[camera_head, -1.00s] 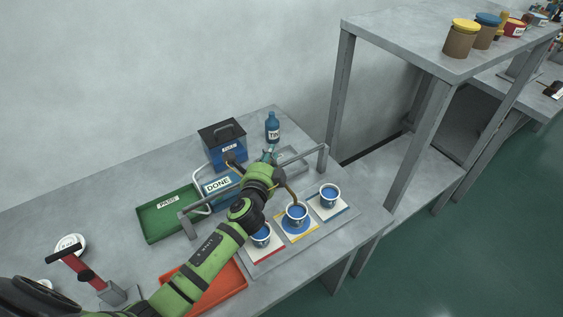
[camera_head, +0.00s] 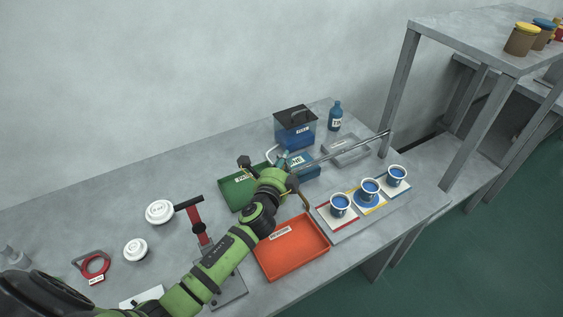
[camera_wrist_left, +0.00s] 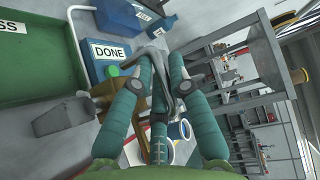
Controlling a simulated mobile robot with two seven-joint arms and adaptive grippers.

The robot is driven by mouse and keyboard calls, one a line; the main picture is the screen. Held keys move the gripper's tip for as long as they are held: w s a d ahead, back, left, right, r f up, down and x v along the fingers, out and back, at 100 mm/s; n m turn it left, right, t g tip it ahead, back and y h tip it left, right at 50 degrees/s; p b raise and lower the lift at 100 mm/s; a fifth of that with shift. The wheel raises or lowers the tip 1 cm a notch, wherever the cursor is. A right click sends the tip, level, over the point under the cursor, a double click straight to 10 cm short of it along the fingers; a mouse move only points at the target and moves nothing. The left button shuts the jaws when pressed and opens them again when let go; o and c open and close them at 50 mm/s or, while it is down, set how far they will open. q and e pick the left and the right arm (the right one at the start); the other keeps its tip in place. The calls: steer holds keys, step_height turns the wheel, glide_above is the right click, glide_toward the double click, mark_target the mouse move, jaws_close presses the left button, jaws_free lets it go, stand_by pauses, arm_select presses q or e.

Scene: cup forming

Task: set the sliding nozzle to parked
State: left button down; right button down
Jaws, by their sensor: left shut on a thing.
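The arm hides the grasp and the left rail end in the head view. The right gripper is not in view.
Three blue-filled cups (camera_head: 369,188) stand on coloured pads right of the nozzle. A green tray (camera_head: 236,193) and an orange tray (camera_head: 291,252) flank my arm. A red-handled tool (camera_head: 194,220) stands left. A blue tank (camera_head: 295,131) and bottle (camera_head: 335,114) stand behind.

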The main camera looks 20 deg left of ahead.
arm_select(q)
steer(key=shift+s+a+f, duration=0.1)
steer(key=shift+f, duration=0.1)
steer(key=c, duration=1.2)
jaws_free()
steer(key=shift+o, duration=0.2)
steer(key=shift+s+r, duration=0.15)
steer(key=shift+s, duration=0.15)
steer(key=s+d+r, duration=0.1)
steer(key=s, duration=1)
steer(key=shift+s+d+r, duration=0.25)
steer(key=shift+s+r, duration=0.05)
steer(key=shift+r, duration=0.05)
